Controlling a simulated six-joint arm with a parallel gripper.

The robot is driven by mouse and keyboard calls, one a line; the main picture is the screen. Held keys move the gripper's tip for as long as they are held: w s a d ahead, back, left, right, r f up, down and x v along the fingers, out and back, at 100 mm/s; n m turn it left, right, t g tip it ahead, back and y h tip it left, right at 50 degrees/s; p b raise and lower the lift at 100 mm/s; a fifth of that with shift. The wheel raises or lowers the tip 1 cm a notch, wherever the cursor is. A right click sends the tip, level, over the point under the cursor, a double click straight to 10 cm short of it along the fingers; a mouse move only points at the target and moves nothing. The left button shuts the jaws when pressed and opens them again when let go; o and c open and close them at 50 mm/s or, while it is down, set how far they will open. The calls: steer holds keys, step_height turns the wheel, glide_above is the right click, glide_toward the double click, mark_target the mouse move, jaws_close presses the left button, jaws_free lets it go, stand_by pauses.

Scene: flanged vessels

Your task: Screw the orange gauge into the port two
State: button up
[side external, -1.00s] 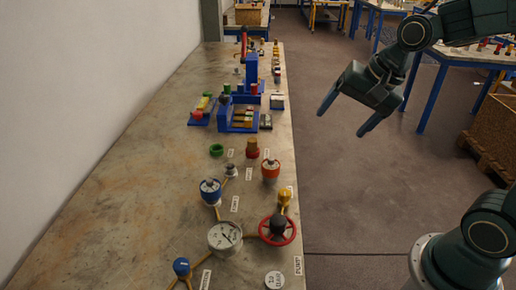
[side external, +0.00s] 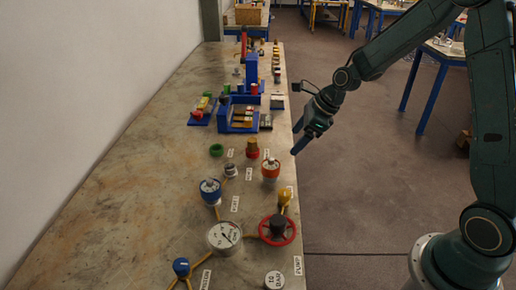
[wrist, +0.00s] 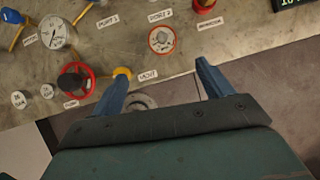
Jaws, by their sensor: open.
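The orange gauge (side external: 271,170) stands upright near the bench's right edge, its pale round face up. In the wrist view the gauge (wrist: 162,40) lies just beyond the fingertips, between and ahead of them. My gripper (side external: 299,143) is open and empty. It hangs tilted above the bench's right edge, apart from the gauge; the wrist view shows both fingers (wrist: 160,76) spread wide. A small grey fitting (side external: 231,170), beside a label that seems to read port 2 (wrist: 160,15), stands left of the orange gauge and appears to be port two.
Close by are a blue gauge (side external: 210,191), a brown-and-red fitting (side external: 252,149), a yellow knob (side external: 285,196), a red handwheel (side external: 277,230) and a white dial (side external: 224,236). Blue racks (side external: 240,120) stand farther back. The bench's left side is clear.

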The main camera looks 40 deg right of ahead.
mark_target(274, 162)
steer(key=shift+w+d+f+m, duration=0.2)
steer(key=shift+w+f+m, duration=0.2)
steer(key=shift+f+m, duration=0.25)
steer(key=x, duration=0.7)
steer(key=shift+a, duration=0.1)
steer(key=shift+x, duration=0.8)
steer(key=shift+x, duration=2.55)
steer(key=shift+w+a+r, duration=0.1)
steer(key=shift+w, duration=0.1)
